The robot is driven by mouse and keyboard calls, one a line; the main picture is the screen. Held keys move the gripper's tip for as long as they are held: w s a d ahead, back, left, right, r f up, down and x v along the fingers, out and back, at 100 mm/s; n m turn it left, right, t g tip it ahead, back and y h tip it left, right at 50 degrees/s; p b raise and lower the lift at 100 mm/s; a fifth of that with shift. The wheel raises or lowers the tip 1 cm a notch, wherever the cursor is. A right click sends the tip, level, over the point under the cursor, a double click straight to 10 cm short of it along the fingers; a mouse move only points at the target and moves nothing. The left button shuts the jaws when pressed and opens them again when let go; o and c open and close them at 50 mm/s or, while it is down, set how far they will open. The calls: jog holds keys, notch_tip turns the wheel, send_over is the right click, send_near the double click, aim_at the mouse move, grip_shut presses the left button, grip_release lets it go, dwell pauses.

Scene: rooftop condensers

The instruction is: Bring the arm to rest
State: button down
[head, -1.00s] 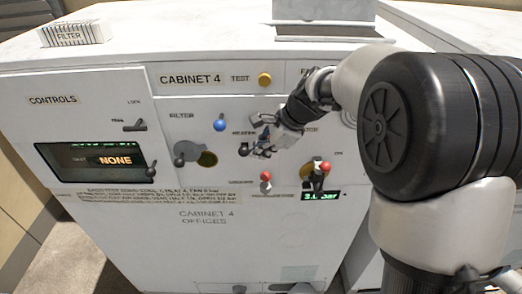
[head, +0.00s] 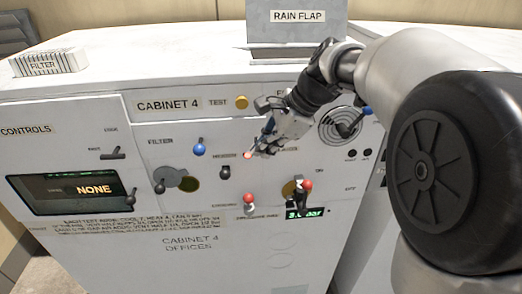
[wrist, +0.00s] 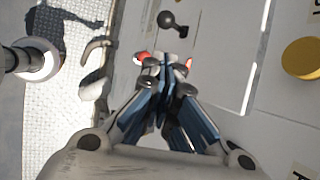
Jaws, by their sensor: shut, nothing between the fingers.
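My gripper (head: 264,146) is in front of the white panel of Cabinet 4 (head: 190,270), at the end of my arm, which comes in from the right. In the wrist view its fingers (wrist: 163,75) are together with nothing between them. A small red spot (head: 247,155) shows right beside the fingertips; I cannot tell whether they touch the panel. A black knob (head: 225,172) is just left of and below the fingertips. In the wrist view a black lever (wrist: 172,20) lies beyond the fingers, and red parts (wrist: 142,57) show behind them.
Blue-knobbed (head: 199,149) and red-knobbed levers (head: 249,198) stick out around the gripper. A yellow test button (head: 242,101) is above. A screen (head: 75,192) reads "NONE". A filter (head: 48,62) and a rain flap (head: 297,25) are on top of the cabinet.

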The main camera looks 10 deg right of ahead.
jog(key=s+d+f+n+h+b, duration=0.2)
jog(key=s+f+n+b, duration=0.6)
jog(key=s+f+b, duration=0.6)
jog(key=s+d+f+n+t+h+b, duration=0.1)
jog(key=s+d+f+n+h+b, duration=0.2)
jog(key=s+f+n+b, duration=0.6)
jog(key=s+f+b, duration=0.3)
jog(key=f, duration=0.3)
jog(key=s+d+f+b, duration=0.1)
jog(key=s+f+b, duration=0.2)
jog(key=f, duration=0.3)
jog(key=shift+f+n+b, duration=0.25)
jog(key=shift+n+b, duration=0.05)
jog(key=shift+b, duration=0.05)
